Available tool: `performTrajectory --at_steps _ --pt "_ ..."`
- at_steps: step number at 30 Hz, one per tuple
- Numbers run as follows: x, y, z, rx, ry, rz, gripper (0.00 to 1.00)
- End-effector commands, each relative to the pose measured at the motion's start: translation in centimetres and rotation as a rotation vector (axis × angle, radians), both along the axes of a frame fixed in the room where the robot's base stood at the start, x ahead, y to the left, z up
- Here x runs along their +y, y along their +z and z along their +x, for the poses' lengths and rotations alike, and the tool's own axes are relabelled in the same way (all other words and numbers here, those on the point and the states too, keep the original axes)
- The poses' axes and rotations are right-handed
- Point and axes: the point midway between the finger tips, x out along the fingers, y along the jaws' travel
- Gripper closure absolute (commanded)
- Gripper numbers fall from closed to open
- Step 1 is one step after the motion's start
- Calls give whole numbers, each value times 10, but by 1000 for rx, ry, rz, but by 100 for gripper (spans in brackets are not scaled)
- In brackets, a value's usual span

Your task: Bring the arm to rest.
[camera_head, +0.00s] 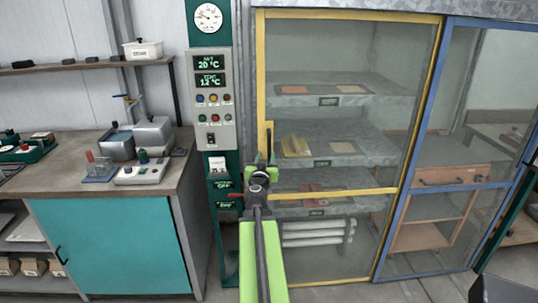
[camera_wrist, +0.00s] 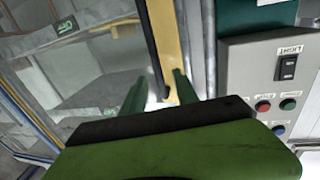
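My green arm reaches up from the bottom of the head view. Nothing is clearly held. I cannot tell whether the fingers touch the handle or frame.
A control panel (camera_head: 213,127) with displays and buttons stands just left of the gripper; it shows close in the wrist view (camera_wrist: 238,55). A blue-framed glass panel (camera_head: 408,160) is at right. A workbench (camera_head: 80,190) with a teal cupboard (camera_head: 110,245) stands at left.

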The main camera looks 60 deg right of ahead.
Motion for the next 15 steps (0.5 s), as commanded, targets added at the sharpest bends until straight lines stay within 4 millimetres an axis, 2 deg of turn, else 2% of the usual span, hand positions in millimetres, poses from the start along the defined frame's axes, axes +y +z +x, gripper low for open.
performTrajectory --at_steps 2,15 --pt "6 0 -2 0 -1 0 64" --pt "7 0 1 0 2 0 64"
